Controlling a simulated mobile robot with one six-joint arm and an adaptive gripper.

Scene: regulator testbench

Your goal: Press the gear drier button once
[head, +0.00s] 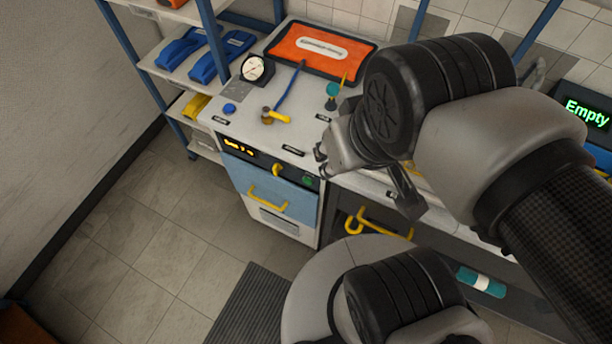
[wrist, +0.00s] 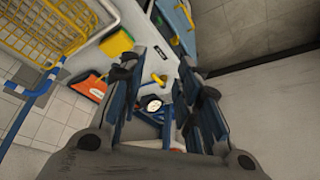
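A blue-fronted unit (head: 268,188), which looks like the gear drier, is built into the front of the bench in the head view. Its dark top strip has a lit orange display (head: 239,148), a yellow knob (head: 277,170) and a small green button (head: 309,181) at the right end. A yellow handle (head: 266,198) is on its blue front. My gripper (head: 366,184) is above and right of the green button, apart from it. In the wrist view my gripper (wrist: 158,66) has its fingers spread with nothing held. I cannot make out the green button there.
On the bench are a gauge (head: 257,69), a blue knob (head: 229,108), a yellow-handled valve (head: 275,117) and an orange tray (head: 320,49). Shelves with blue items (head: 182,50) stand left. A screen reading "Empty" (head: 587,112) is at right. The floor left of the bench is clear.

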